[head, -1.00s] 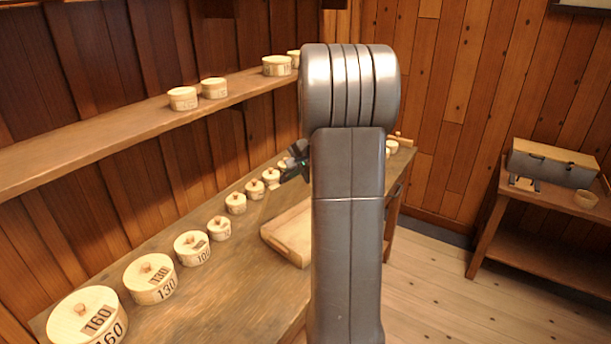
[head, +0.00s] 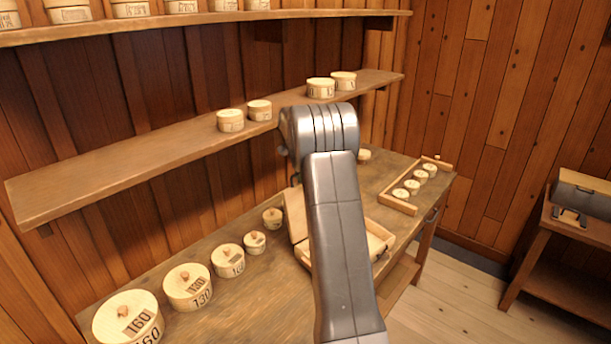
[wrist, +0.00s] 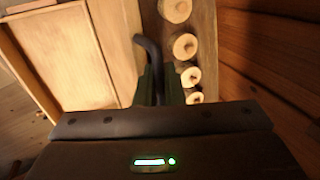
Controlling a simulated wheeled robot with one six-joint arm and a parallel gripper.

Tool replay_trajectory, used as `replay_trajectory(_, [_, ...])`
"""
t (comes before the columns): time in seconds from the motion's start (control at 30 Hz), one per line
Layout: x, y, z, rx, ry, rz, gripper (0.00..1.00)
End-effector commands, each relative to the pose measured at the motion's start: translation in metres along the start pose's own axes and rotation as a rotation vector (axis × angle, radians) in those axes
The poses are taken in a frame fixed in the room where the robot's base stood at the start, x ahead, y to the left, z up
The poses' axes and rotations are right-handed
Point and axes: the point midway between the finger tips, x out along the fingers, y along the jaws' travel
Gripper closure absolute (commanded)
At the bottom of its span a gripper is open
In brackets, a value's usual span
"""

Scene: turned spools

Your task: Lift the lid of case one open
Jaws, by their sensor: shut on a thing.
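The wooden case (head: 381,243) lies on the workbench, partly hidden behind my arm in the head view. Its lid (head: 295,215) stands raised and tilted at the case's left side. No label shows on it. In the wrist view a pale wooden panel with a rim (wrist: 75,50) fills the left; I cannot tell whether it is the lid or the case body. My gripper (wrist: 159,82) is shut on a dark bent bar (wrist: 147,50), which looks like a handle beside that panel.
Round lidded boxes, some numbered like 160 (head: 128,320), line the bench's (head: 250,300) left side. A small tray (head: 398,204) with round pieces stands at the back right. A shelf (head: 150,145) with round boxes runs above. A side table (head: 545,225) is at right.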

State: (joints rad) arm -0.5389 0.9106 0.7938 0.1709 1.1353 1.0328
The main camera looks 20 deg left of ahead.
Motion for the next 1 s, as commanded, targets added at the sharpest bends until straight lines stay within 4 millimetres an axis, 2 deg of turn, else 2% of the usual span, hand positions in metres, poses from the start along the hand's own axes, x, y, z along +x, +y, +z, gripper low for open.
replay_trajectory(0.17, [0.0071,-0.0062,-0.0001,0.001,-0.002,0.041,1.0])
replay_trajectory(0.73, [0.0095,-0.0083,-0.0006,0.002,-0.003,0.061,1.0])
replay_trajectory(0.77, [0.0096,-0.0082,-0.0006,0.002,-0.003,0.061,0.86])
replay_trajectory(0.8, [0.0096,-0.0082,-0.0006,0.002,-0.003,0.061,0.78])
replay_trajectory(0.83, [0.0095,-0.0082,-0.0006,0.002,-0.003,0.061,0.75])
replay_trajectory(1.0, [0.0104,-0.0076,-0.0005,0.002,-0.003,0.063,0.75])
